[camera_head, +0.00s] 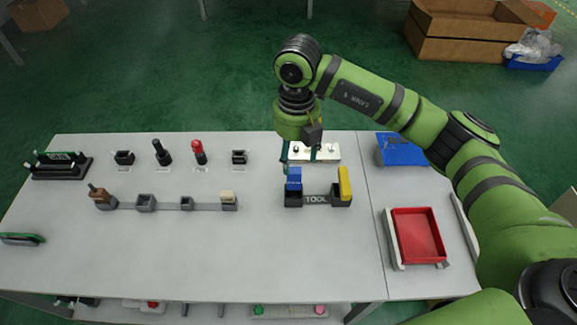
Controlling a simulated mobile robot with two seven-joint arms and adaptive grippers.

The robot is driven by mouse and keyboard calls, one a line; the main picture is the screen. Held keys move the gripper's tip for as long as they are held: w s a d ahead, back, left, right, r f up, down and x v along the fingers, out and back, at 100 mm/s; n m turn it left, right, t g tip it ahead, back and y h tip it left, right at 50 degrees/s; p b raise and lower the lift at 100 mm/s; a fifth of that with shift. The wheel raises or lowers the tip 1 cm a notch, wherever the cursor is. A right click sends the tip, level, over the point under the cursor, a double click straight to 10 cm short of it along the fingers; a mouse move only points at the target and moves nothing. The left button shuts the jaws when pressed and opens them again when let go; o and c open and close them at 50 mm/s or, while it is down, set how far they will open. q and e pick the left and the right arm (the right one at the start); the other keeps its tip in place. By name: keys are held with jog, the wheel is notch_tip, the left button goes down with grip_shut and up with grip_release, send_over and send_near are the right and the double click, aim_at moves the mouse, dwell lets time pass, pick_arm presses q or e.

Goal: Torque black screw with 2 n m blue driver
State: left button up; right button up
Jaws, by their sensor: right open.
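The blue driver (294,178) stands upright in the left cup of the grey tool holder (316,200) marked "TOOL". A yellow driver (344,182) stands in its right cup. My right gripper (300,157) is open, pointing down just behind and above the blue driver, with a gap between its fingers. A white plate (329,152) with small dark spots lies behind it, partly hidden by the gripper. I cannot tell which spot, if any, is the black screw. My left gripper is not in view.
A black-handled piece (162,153) and a red-topped piece (199,152) stand at the back left. A row of grey holders (146,203) is in front of them. A red tray (418,236) and a blue bin (401,150) are at right. The front middle table is clear.

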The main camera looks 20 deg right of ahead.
aim_at(294, 170)
jog(key=f+p, duration=0.2)
jog(key=f, duration=0.1)
jog(key=shift+s+a+f+p, duration=0.1)
jog(key=shift+s+f+p, duration=0.1)
jog(key=shift+s+p, duration=0.2)
jog(key=shift+w+f, duration=0.25)
jog(key=shift+f, duration=1.25)
jog(key=c, duration=1.1)
grip_shut()
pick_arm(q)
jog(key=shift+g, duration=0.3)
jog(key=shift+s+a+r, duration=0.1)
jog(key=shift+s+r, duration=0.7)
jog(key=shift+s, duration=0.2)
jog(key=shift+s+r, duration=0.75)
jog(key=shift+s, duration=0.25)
pick_arm(e)
jog(key=shift+r, duration=0.1)
